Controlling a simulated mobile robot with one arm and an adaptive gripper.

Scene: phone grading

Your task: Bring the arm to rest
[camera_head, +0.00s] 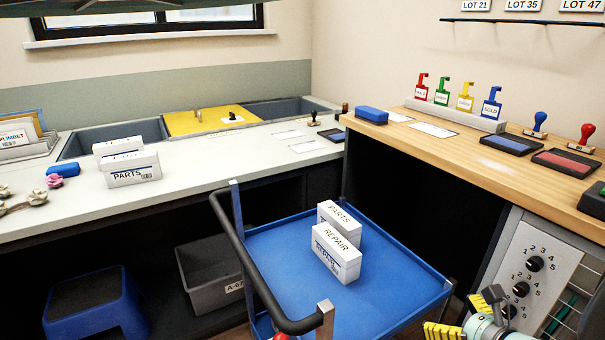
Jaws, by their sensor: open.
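My gripper (462,314) shows at the bottom right of the head view, cut off by the lower edge. Its yellow ribbed fingers are spread apart, and I see nothing between them. It is to the right of the blue cart (395,290), near the cart's right corner post and in front of the wooden counter's panel side. Most of my arm is out of view.
Two white boxes, marked PARTS (340,213) and REPAIR (337,262), stand on the cart. The cart's black handle (250,265) rises at its left. White boxes (130,170) stand on the grey counter. A wooden counter (470,150) holds stamps, ink pads and coloured tags.

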